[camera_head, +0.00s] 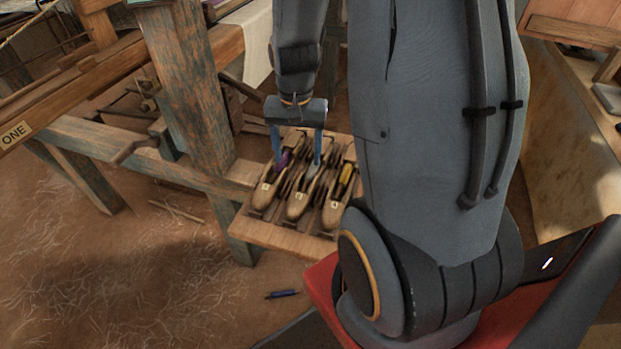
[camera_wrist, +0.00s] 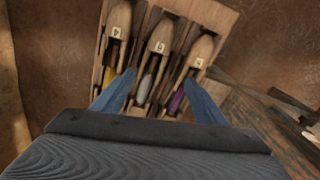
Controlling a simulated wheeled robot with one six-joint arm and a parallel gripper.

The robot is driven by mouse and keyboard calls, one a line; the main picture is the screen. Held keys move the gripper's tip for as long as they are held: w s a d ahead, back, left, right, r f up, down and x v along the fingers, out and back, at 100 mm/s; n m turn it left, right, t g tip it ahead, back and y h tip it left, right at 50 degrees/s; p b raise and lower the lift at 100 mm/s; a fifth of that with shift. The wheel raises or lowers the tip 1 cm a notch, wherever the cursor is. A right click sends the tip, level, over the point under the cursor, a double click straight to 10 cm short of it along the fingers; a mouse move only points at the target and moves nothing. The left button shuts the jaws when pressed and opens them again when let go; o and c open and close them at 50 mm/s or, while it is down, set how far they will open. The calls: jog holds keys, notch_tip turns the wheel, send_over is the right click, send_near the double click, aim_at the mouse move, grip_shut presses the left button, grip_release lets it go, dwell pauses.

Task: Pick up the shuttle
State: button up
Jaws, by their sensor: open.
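Three wooden shuttles lie side by side in a wooden tray (camera_head: 290,241). The left shuttle (camera_head: 263,197) carries purple yarn, the middle shuttle (camera_head: 297,206) grey yarn, the right shuttle (camera_head: 333,214) yellow yarn. In the wrist view the order is reversed: yellow-yarn shuttle (camera_wrist: 120,22), grey-yarn shuttle (camera_wrist: 160,40), purple-yarn shuttle (camera_wrist: 200,52). My gripper (camera_head: 297,166) is open, its blue fingers pointing down over the far part of the tray. In the wrist view, the fingers (camera_wrist: 158,78) appear either side of the grey-yarn shuttle. Whether they touch anything is unclear.
The loom's weathered post (camera_head: 190,85) and lower beam (camera_head: 150,160) stand left of the tray. A beam with a "ONE" label (camera_head: 16,135) is at upper left. Open floor (camera_head: 100,270) spreads at lower left.

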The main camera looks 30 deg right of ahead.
aim_at(306, 182)
jog(key=d+f+m, duration=0.1)
jog(key=f, duration=0.1)
jog(key=w+d+f+m, duration=0.1)
jog(key=d, duration=0.1)
jog(key=shift+d+f, duration=0.3)
jog(key=shift+f, duration=0.1)
jog(key=shift+a+f+p, duration=0.15)
jog(key=shift+f+p, duration=0.2)
jog(key=shift+f, duration=1.55)
jog(key=shift+a+f+p, duration=0.1)
jog(key=shift+f+p, duration=0.25)
jog(key=shift+f, duration=1.5)
jog(key=c, duration=1.3)
jog(key=shift+r, duration=0.1)
